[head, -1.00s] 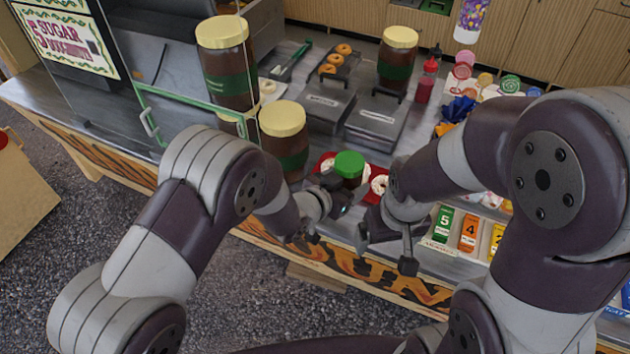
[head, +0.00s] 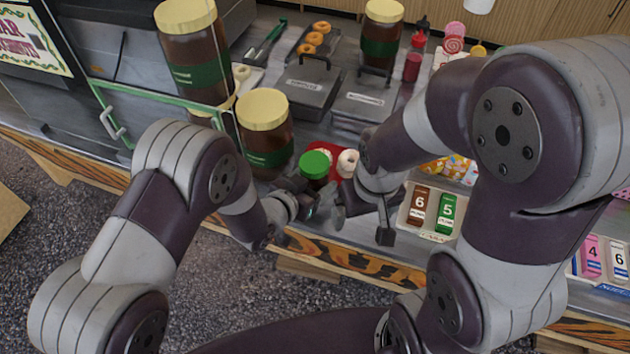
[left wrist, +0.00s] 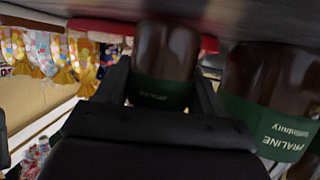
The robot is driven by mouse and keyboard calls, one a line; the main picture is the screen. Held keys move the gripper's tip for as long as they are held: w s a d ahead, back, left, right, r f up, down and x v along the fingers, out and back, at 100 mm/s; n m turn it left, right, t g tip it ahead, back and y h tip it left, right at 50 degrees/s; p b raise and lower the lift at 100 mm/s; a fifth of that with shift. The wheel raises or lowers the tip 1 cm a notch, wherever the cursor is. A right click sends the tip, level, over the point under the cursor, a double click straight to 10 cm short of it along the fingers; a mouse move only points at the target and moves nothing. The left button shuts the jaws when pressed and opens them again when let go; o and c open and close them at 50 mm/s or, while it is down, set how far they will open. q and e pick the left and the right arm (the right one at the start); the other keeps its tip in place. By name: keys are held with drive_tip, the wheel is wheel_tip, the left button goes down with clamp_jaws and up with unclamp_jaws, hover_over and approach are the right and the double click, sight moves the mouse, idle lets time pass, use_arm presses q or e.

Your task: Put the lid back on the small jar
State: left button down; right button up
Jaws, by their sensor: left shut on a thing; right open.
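I cannot tell whether the lid is seated tightly. My left gripper (head: 309,202) is shut on the small jar from the front.
A large cream-lidded jar (head: 265,137) stands just left of the small jar. A white ring-shaped sweet (head: 347,163) on a red tray (head: 333,153) is close on the right. Number cards (head: 432,208) stand further right. Grey lidded pans (head: 303,92) lie behind.

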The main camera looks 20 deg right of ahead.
use_arm(q)
drive_tip(key=shift+w+d+f, duration=0.25)
drive_tip(key=shift+w+f, duration=0.05)
drive_tip(key=shift+f, duration=0.1)
drive_tip(key=shift+s+a+r, duration=0.1)
drive_tip(key=shift+s+a, duration=0.1)
drive_tip(key=shift+s, duration=0.1)
drive_tip(key=shift+c, duration=0.8)
unclamp_jaws()
drive_tip(key=shift+w+f, duration=0.1)
drive_tip(key=shift+f, duration=0.1)
drive_tip(key=shift+r, duration=0.25)
drive_tip(key=v, duration=1.2)
use_arm(e)
drive_tip(key=shift+w+d+f, duration=0.1)
drive_tip(key=shift+w+f, duration=0.05)
drive_tip(key=shift+f, duration=0.1)
